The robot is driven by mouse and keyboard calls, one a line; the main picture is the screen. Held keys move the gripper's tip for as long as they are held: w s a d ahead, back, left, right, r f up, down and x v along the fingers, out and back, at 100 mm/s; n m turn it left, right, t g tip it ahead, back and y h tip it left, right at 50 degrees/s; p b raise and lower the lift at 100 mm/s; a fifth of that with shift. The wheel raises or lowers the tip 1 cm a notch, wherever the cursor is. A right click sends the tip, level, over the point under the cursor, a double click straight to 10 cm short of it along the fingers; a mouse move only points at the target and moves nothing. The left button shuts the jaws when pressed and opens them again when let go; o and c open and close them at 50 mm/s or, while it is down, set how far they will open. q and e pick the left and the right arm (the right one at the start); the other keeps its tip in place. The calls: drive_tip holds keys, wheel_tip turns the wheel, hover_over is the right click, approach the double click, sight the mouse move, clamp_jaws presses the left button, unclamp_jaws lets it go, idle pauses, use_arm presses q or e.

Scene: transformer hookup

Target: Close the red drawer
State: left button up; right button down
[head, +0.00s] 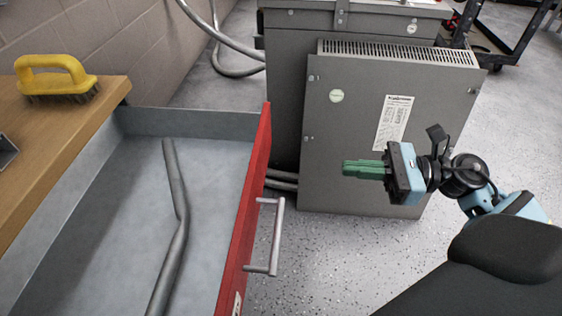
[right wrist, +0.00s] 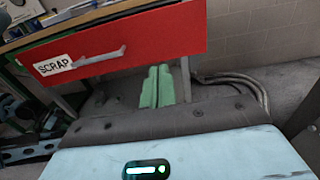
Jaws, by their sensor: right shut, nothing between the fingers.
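The red drawer (head: 252,190) stands open in the head view, pulled out from under a wooden bench top. Its grey metal inside shows, with a bent grey pipe (head: 176,205) lying in it. A grey bar handle (head: 275,238) is on its red front. In the right wrist view the red front (right wrist: 150,45) is ahead, with its handle (right wrist: 98,56) and a SCRAP label (right wrist: 53,66). My right gripper (head: 345,168), with green fingers, is shut and empty, to the right of the drawer front and apart from it. My left gripper is not in view.
A grey transformer cabinet (head: 350,115) stands behind my right gripper. A yellow-handled brush (head: 57,78) lies on the wooden bench top (head: 50,130). Grey conduits (head: 280,180) run low behind the drawer. The speckled floor right of the drawer front is clear.

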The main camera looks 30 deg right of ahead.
sight(264, 162)
drive_tip(key=x, duration=1.4)
drive_tip(key=shift+p, duration=0.4)
